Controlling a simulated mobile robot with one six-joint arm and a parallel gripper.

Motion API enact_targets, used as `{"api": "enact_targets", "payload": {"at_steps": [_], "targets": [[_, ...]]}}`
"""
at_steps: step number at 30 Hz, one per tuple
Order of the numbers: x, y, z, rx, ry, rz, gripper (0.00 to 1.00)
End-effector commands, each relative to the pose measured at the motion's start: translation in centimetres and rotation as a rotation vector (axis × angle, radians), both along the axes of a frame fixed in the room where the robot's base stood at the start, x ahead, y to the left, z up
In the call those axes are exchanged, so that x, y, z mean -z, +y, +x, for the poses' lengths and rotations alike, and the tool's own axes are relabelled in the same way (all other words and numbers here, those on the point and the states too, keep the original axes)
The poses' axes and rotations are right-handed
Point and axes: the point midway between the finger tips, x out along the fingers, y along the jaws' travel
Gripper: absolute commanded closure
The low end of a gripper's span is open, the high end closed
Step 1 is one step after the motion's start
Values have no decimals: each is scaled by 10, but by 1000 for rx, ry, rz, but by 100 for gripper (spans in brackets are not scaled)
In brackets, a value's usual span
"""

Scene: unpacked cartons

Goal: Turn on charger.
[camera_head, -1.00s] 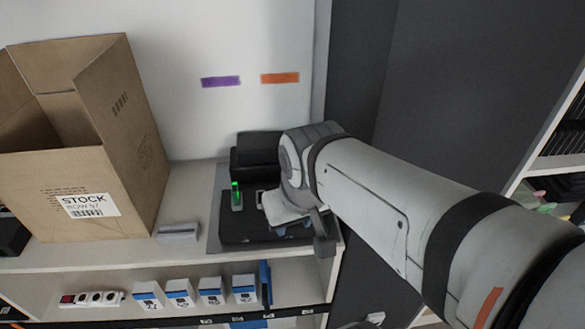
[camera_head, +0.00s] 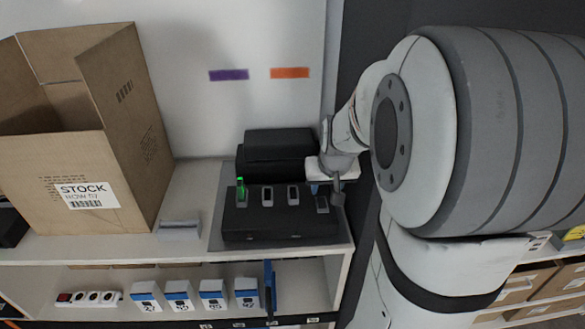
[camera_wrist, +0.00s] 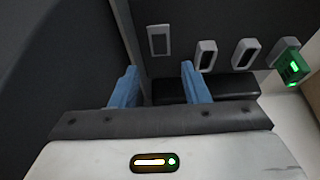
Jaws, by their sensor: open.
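The charger (camera_head: 270,222) is a black box on a dark mat on the shelf top, with a row of pale-framed slots. A green-lit piece (camera_head: 240,188) stands in its leftmost slot; in the wrist view this green piece (camera_wrist: 291,66) is at the right. The rightmost slot (camera_head: 322,204) looks flatter and darker; it shows as a grey-framed rectangle (camera_wrist: 159,40) in the wrist view. I cannot tell whether it is a switch. My gripper (camera_head: 324,184) is at the charger's right end. In the wrist view its blue fingertips (camera_wrist: 160,80) are apart, with nothing between them.
A black block (camera_head: 278,153) stands behind the charger. A small grey block (camera_head: 179,230) and a large open STOCK carton (camera_head: 85,180) stand to the left. Blue-and-white boxes (camera_head: 180,294) and a power strip (camera_head: 92,298) are on the shelf below.

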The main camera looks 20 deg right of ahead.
Motion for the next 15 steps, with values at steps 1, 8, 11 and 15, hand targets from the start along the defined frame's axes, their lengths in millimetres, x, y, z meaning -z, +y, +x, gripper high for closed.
{"api": "enact_targets", "payload": {"at_steps": [1,8,11,15], "targets": [[5,-1,2,1,2,1,58],[36,-4,14,0,4,1,58],[49,-6,19,0,4,1,58],[61,-7,24,1,3,1,58]]}}
